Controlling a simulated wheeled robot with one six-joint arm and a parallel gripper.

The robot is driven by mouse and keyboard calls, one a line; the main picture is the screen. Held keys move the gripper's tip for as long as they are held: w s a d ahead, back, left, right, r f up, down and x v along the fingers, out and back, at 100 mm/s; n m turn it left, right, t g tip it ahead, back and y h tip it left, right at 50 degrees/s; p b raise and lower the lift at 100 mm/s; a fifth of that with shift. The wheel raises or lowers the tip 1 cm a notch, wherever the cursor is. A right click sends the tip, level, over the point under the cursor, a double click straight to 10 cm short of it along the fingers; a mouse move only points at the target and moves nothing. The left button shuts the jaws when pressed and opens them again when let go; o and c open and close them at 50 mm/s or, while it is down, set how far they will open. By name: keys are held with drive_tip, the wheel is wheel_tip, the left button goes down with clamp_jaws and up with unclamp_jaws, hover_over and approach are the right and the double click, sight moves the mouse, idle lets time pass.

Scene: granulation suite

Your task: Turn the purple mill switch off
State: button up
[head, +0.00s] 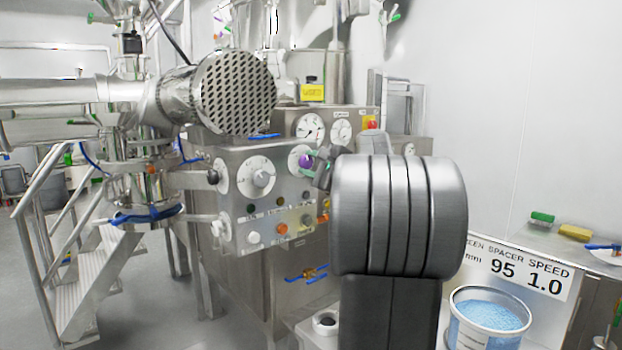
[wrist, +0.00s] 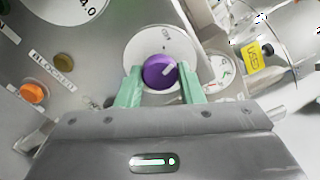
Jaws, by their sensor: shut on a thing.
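The purple mill switch (wrist: 158,66) is a round knob with a white mark, on a white round dial plate. In the wrist view it sits between the two green fingers of my gripper (wrist: 160,80), which are shut on its sides. The white mark points to the upper right in that view. A small label stands on the plate above the knob, too blurred to read. In the head view the purple switch (head: 305,161) shows on the steel control panel, with my gripper (head: 311,164) reaching it from the right; my arm hides part of the panel.
A large white dial (head: 259,178) lies left of the switch, and gauges (head: 310,128) sit above. Several coloured buttons, one orange (wrist: 34,92), lie close by. A perforated steel cylinder (head: 236,93) juts out at upper left. A tub of blue granules (head: 459,336) stands at lower right.

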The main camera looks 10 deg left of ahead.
drive_tip(key=n+b, duration=0.3)
drive_tip(key=shift+f+n, duration=0.25)
drive_tip(key=shift+n, duration=0.05)
drive_tip(key=shift+r+n+b, duration=0.15)
drive_tip(key=shift+n+b, duration=0.85)
drive_tip(key=o, duration=1)
drive_tip(key=shift+r, duration=0.1)
drive_tip(key=b+v, duration=0.1)
drive_tip(key=v, duration=1.2)
drive_tip(key=shift+s+d, duration=0.25)
drive_tip(key=shift+d, duration=0.05)
